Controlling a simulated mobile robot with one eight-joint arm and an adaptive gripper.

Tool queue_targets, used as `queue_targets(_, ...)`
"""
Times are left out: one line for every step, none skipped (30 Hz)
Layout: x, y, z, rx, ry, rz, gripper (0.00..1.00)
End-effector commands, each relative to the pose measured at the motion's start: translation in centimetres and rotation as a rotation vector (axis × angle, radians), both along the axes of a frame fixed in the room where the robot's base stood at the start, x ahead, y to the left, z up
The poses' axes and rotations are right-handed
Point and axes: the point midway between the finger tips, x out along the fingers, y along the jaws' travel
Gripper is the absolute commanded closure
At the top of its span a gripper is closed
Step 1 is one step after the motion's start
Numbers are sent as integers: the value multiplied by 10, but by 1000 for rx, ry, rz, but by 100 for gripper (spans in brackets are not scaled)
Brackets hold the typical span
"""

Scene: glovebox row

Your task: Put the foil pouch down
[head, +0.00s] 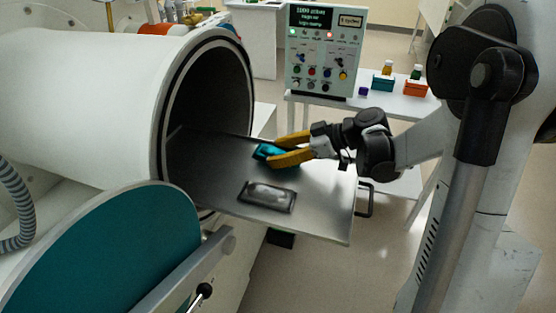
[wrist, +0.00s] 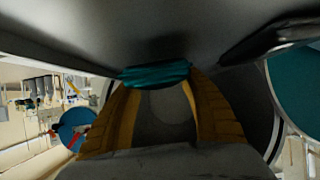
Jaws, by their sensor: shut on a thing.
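My gripper (head: 273,150) reaches in from the right over the metal slide-out tray (head: 325,205) at the mouth of a round port. Its yellow fingers are shut on a small teal pouch (head: 263,151), which I take for the foil pouch. In the wrist view the teal pouch (wrist: 155,75) spans the two fingertips, close to the grey tray surface (wrist: 100,35). I cannot tell whether it touches the tray. The fingers hide part of it in the head view.
A dark shallow dish with a silvery lump (head: 267,196) lies on the tray, nearer the camera. The tray's right part is bare. The port's cylinder wall (head: 162,110) stands left, with an open teal door (head: 110,255) in front. A control panel (head: 325,55) stands behind.

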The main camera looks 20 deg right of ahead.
Motion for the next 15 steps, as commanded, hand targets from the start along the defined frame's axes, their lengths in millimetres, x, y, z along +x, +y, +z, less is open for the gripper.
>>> queue_targets(0, 0, -12, 0, 0, 0, 81)
queue_targets(0, 0, -14, 0, 0, 0, 81)
queue_targets(0, 0, -15, 0, 0, 0, 81)
queue_targets(0, 0, -15, 0, 0, 0, 81)
queue_targets(0, 0, -14, 0, 0, 0, 81)
queue_targets(0, 0, -13, 0, 0, 0, 81)
queue_targets(0, 0, -13, 0, 0, 0, 81)
queue_targets(0, 0, -13, 0, 0, 0, 81)
queue_targets(0, 0, -13, 0, 0, 0, 81)
queue_targets(0, 0, -14, 0, 0, 0, 81)
queue_targets(0, 0, -15, 0, 0, 0, 81)
queue_targets(0, 0, -16, 0, 0, 0, 81)
queue_targets(0, 0, -17, 0, 0, 0, 81)
queue_targets(0, 0, -17, 0, 0, 0, 42)
queue_targets(0, 0, -16, 0, 0, 0, 29)
